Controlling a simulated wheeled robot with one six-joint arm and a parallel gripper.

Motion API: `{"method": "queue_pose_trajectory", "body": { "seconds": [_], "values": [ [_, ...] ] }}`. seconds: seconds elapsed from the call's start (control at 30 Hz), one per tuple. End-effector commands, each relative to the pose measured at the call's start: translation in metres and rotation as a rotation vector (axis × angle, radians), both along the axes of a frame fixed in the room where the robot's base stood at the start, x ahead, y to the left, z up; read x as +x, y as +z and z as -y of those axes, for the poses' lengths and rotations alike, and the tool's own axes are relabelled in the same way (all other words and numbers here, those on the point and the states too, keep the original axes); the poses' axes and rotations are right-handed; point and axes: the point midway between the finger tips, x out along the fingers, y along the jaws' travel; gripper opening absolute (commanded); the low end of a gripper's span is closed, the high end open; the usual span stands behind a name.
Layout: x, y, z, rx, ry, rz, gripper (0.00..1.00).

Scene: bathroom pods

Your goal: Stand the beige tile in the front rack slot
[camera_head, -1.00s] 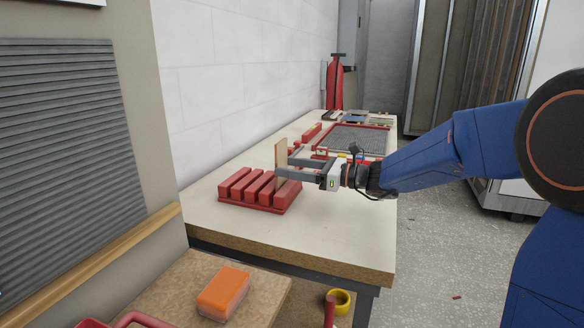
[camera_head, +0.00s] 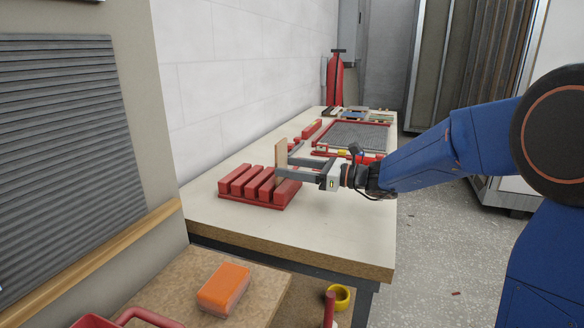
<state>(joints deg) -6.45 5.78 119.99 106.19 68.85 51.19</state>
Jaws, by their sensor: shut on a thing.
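The beige tile (camera_head: 281,154) is a thin upright plate between the fingers of my gripper (camera_head: 284,165). My gripper is shut on it and reaches in from the right. The red rack (camera_head: 253,204) stands on the table, with several thick red bars and slots between them. The tile is at the rack's right end, by the last bars. Its lower part is hidden behind a finger and the rack, so I cannot tell whether its bottom edge is inside a slot.
The pale table (camera_head: 330,228) has clear room in front and right of the rack. Behind are a red-framed grey panel (camera_head: 356,135) and a red block (camera_head: 312,128). A fire extinguisher (camera_head: 336,80) stands at the back. An orange sponge (camera_head: 224,287) lies on a lower surface in front.

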Motion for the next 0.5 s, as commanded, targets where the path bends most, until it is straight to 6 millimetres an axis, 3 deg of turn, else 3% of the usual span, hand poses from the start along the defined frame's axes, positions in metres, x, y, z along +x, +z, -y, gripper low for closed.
{"method": "queue_pose_trajectory", "body": {
  "seconds": [0.5],
  "values": [
    [0.0001, -0.0059, 0.0000, 0.001, 0.000, 0.000, 0.27]
  ]
}}
